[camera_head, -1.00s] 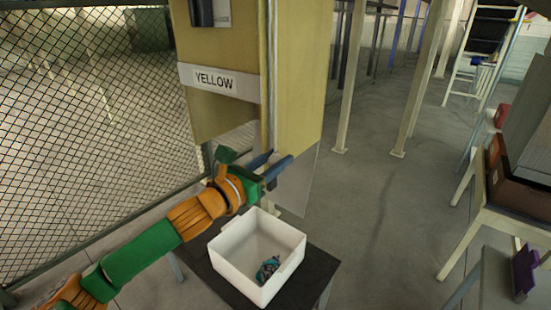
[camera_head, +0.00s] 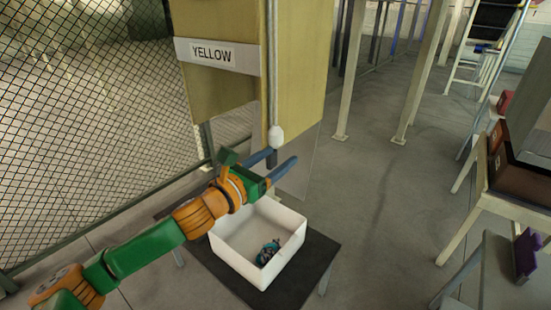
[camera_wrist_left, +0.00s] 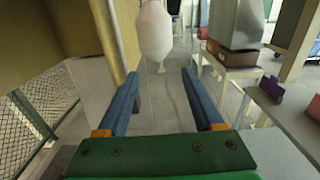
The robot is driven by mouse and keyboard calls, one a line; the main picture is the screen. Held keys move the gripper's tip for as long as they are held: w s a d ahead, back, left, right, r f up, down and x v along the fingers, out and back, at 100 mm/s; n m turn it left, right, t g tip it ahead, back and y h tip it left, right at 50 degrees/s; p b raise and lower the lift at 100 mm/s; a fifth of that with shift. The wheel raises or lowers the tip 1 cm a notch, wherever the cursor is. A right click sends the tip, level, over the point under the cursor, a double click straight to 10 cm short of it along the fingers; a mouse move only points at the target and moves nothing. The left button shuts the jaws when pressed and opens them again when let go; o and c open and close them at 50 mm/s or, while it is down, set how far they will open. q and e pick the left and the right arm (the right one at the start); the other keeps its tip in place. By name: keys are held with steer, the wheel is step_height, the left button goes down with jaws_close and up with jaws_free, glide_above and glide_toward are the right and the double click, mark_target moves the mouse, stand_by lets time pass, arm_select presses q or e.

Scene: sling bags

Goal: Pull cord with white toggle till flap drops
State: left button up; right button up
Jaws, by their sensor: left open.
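The white toggle (camera_head: 276,137) hangs upright at the lower end of the cord (camera_head: 272,70), in front of the yellow post. My left gripper (camera_head: 281,164) is open, with its blue fingers just below the toggle in the head view. In the left wrist view the toggle (camera_wrist_left: 154,30) shows large, above and beyond the gap between the open fingers (camera_wrist_left: 160,80); nothing is held. Whether a finger touches the toggle I cannot tell. The flap cannot be made out for certain. My right gripper is not in view.
A yellow box with a "YELLOW" label (camera_head: 212,54) stands above my left arm. A white bin (camera_head: 222,246) holding a small teal and dark bundle (camera_head: 267,251) sits on a dark table (camera_head: 318,262) below. Mesh fencing (camera_head: 70,110) is on the left.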

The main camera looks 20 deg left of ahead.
arm_select(q)
steer(key=b+v, duration=0.3)
steer(key=v, duration=0.4)
